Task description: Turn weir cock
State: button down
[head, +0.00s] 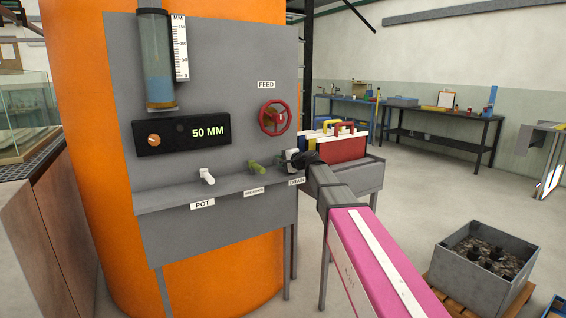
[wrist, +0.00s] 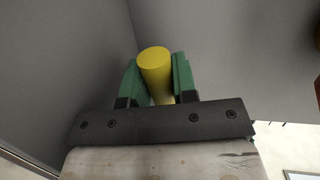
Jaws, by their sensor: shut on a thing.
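In the head view a grey panel (head: 225,60) carries a row of cocks along its ledge. A white-handled cock (head: 207,177) is above the POT label. An olive-green cock (head: 255,166) sits right of it, above a label too small to read surely. My gripper (head: 291,156) is at the ledge's right end, by a third label (head: 297,181); it and my arm hide what is there. In the wrist view my gripper (wrist: 156,84) has its green fingers on either side of a round yellow handle (wrist: 154,62), shut on it. Its lower part is hidden.
A red FEED handwheel (head: 274,118) is above the gripper. Left of it are a display (head: 180,133) reading 50 MM and a water tube (head: 156,60). A grey bin (head: 372,175) with coloured items stands close behind my arm. A gravel crate (head: 485,268) is at right.

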jog(key=shift+w+a+m+t+h, duration=0.3)
jog(key=shift+m+t+h, duration=0.25)
jog(key=shift+m+h, duration=0.15)
jog(key=shift+w+a+m+t+h, duration=0.2)
jog(key=shift+w+m+t+h, duration=0.1)
jog(key=shift+m+t+h, duration=0.35)
jog(key=c, duration=0.9)
grip_release()
jog(key=shift+w, duration=0.1)
jog(key=v, duration=1)
jog(key=shift+s+d+r, duration=0.1)
jog(key=shift+s+r, duration=0.05)
jog(key=shift+s, duration=0.2)
